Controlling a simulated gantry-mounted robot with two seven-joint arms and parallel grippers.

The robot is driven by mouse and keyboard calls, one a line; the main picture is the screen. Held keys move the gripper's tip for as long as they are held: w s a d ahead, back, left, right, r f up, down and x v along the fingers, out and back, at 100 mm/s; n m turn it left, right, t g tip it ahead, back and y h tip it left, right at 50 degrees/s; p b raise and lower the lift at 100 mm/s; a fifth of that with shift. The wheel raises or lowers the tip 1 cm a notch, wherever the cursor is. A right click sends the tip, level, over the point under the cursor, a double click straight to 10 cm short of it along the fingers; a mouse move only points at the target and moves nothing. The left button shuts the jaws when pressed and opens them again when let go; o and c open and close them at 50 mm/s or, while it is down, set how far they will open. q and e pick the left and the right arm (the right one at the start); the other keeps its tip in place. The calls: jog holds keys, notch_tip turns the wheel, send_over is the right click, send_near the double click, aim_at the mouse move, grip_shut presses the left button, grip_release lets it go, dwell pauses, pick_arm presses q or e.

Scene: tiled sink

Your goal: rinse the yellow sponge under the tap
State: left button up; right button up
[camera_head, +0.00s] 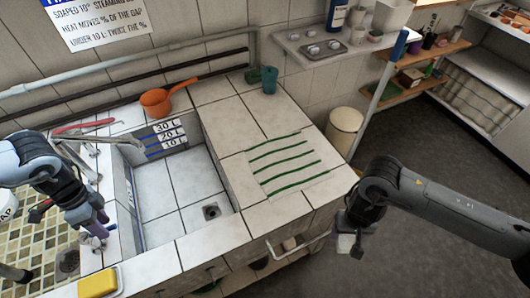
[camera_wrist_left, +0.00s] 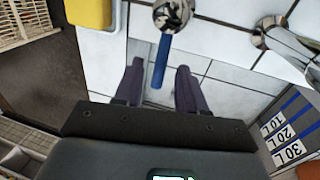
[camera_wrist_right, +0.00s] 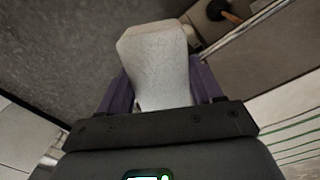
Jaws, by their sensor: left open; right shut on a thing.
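The yellow sponge (camera_head: 98,283) lies on the front left edge of the tiled sink; it also shows at the top left of the left wrist view (camera_wrist_left: 90,12). The metal tap (camera_head: 75,152) stands at the sink's left side, partly behind my left arm. My left gripper (camera_head: 98,232) is open, above the ledge behind the sponge. In the left wrist view, a blue lever (camera_wrist_left: 160,68) on a chrome knob (camera_wrist_left: 173,12) shows between its fingers; I cannot tell whether they touch it. My right gripper (camera_head: 350,240) is shut on a pale grey block (camera_wrist_right: 155,60), beyond the counter's right side.
The sink basin (camera_head: 165,190) is empty, with a drain and level marks. A red lever (camera_head: 82,125) is near the tap. An orange dipper (camera_head: 158,100) and a teal cup (camera_head: 269,80) stand at the back. The green-striped counter (camera_head: 235,170) is clear.

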pick_arm(q)
jog(key=shift+f, duration=0.1)
jog(key=shift+c, duration=0.3)
grip_shut()
